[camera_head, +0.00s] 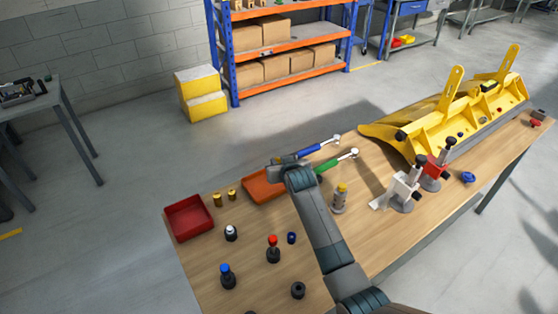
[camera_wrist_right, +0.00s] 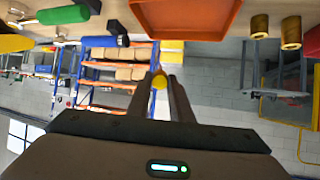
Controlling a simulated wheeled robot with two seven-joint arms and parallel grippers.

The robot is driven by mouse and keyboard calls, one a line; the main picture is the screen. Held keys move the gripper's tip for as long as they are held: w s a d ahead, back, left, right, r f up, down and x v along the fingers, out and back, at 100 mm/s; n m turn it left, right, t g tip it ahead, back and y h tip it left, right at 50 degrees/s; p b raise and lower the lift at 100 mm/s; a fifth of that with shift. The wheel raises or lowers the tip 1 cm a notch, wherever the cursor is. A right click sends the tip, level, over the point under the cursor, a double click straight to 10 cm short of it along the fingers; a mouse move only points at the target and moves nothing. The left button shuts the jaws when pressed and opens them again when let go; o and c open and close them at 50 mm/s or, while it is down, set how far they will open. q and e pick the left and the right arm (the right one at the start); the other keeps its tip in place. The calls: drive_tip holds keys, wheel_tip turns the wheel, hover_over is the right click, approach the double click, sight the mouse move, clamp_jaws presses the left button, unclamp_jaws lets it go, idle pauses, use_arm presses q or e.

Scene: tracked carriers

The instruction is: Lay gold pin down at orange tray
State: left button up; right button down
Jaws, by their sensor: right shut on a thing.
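My right gripper (camera_wrist_right: 158,84) is shut on a small gold pin (camera_wrist_right: 160,80), of which only the end shows between the fingertips in the wrist view. In the head view my right gripper (camera_head: 283,161) is over the far side of the orange tray (camera_head: 258,189), and the pin is hidden there. The orange tray also shows at the top of the wrist view (camera_wrist_right: 185,17), apart from the fingertips. My arm covers part of the tray's right side in the head view. The visible tray floor looks bare. My left gripper is not in view.
Several knobbed pieces (camera_head: 273,249) stand nearer. A grey bottle (camera_head: 340,199) and clamps (camera_head: 402,190) stand right of my arm.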

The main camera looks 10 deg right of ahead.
drive_tip(key=shift+r+p, duration=0.15)
drive_tip(key=shift+p, duration=0.3)
drive_tip(key=shift+f+b, duration=2.95)
drive_tip(key=shift+f, duration=1.65)
drive_tip(key=c, duration=1.5)
unclamp_jaws()
drive_tip(key=shift+s, duration=0.1)
drive_tip(key=b+v, duration=0.3)
drive_tip(key=v, duration=1.4)
drive_tip(key=shift+s+r, duration=0.1)
drive_tip(key=shift+r, duration=0.05)
